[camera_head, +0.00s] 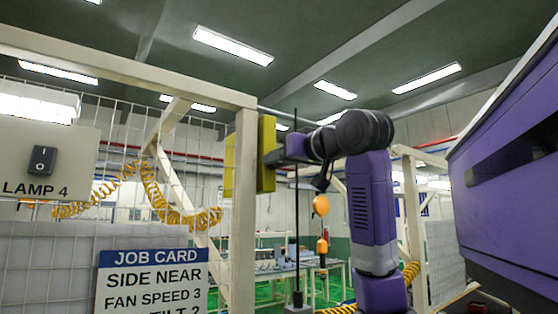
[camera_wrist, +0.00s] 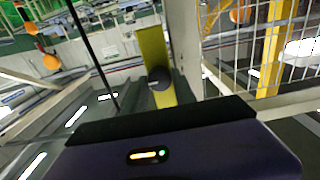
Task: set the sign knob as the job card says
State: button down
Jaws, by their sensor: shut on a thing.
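The job card (camera_head: 152,284) stands at the lower left in the head view. It reads SIDE NEAR and FAN SPEED 3, then a line ending in TILT 2 that the frame's edge cuts; no sign line shows. A yellow plate (camera_head: 266,140) is on the pale post, seen nearly edge-on. In the wrist view the yellow plate (camera_wrist: 152,48) carries a dark round knob (camera_wrist: 158,76) with a pale mark. My gripper (camera_head: 277,155) reaches left to the plate and is shut on the knob. Its fingertips and the knob's exact setting are not clear.
A LAMP 4 panel (camera_head: 45,165) with a black rocker switch hangs at the left. A yellow coiled hose (camera_head: 160,205) hangs on the wire mesh. The pale post (camera_head: 243,220) stands close beside my gripper. A thin dark rod (camera_head: 297,220) stands just right of it.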

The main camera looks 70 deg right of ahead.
jog(key=shift+n, duration=0.3)
jog(key=shift+w+a+f+n+b, duration=0.1)
jog(key=shift+n+b, duration=0.15)
jog(key=shift+n, duration=4.05)
jog(key=shift+a+f+n+b, duration=0.1)
jog(key=shift+n+b, duration=0.1)
jog(key=shift+n, duration=4.1)
jog(key=c, duration=1)
grip_release()
jog(key=shift+c, duration=0.2)
jog(key=b+v, duration=0.3)
jog(key=v, duration=0.4)
jog(key=shift+s+a, duration=0.2)
jog(key=shift+s, duration=0.15)
